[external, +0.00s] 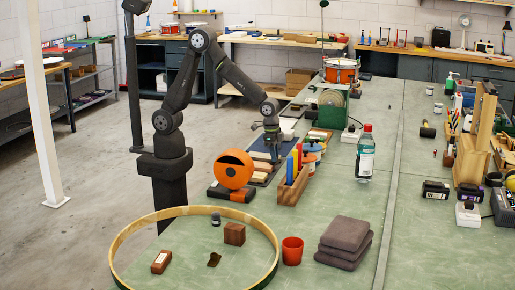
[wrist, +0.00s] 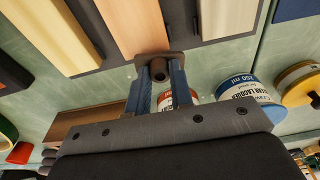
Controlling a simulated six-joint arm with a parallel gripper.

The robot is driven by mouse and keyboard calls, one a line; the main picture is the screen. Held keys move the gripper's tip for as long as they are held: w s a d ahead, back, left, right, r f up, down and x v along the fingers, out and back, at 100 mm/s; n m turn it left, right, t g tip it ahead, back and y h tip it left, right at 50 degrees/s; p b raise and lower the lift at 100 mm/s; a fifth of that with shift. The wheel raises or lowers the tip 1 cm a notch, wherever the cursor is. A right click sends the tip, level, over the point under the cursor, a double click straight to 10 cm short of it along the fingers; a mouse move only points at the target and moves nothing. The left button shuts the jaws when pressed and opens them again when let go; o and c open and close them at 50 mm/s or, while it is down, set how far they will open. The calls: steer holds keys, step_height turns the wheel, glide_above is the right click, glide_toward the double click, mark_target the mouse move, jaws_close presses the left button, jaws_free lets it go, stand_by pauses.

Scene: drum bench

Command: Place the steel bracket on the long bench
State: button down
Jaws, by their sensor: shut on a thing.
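My gripper (wrist: 159,82) points down over the bench in the wrist view. Its two blue-grey fingers are shut on a small grey-brown metal piece with a flat plate and a round dark boss, which looks like the steel bracket (wrist: 158,71). The piece appears in front of the end of a wooden slat; I cannot tell whether it touches it. In the external view my gripper (external: 272,146) is low above the dark tray of slats, and the piece is too small to make out. The long green-topped bench (external: 345,205) runs through the external view.
A dark tray with wooden slats (wrist: 128,22) lies beneath. Lacquer cans (wrist: 243,97) stand close right of the fingers. An orange round object (external: 234,169), a wooden rack (external: 292,189) and a clear bottle (external: 365,155) stand nearby. Bare bench top lies right of the bottle.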

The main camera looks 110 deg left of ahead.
steer(key=shift+r, duration=0.15)
step_height(320, 180, up, 13)
steer(key=w+a+n, duration=0.3)
steer(key=a+n, duration=0.1)
steer(key=a, duration=0.4)
steer(key=w+a+n+y, duration=0.1)
steer(key=w+a+n, duration=0.25)
steer(key=a, duration=0.55)
steer(key=w+a+n, duration=0.2)
steer(key=a+n, duration=0.2)
steer(key=a, duration=0.4)
steer(key=s+a+n+g, duration=0.25)
steer(key=a+n, duration=0.65)
steer(key=a, duration=1.2)
steer(key=shift+t, duration=0.45)
steer(key=s+a+f, duration=0.1)
steer(key=a+f, duration=0.2)
steer(key=f, duration=0.1)
steer(key=s+a+f, duration=0.1)
steer(key=a+f, duration=0.3)
steer(key=s+a+f, duration=0.1)
steer(key=a+f, duration=0.2)
steer(key=f, duration=0.1)
steer(key=shift+s+a+f, duration=0.15)
steer(key=shift+s+a, duration=0.1)
steer(key=shift+a, duration=0.05)
steer(key=shift+s+a+f, duration=0.1)
steer(key=shift+a+f, duration=0.05)
steer(key=shift+a, duration=0.2)
steer(key=shift+f, duration=2)
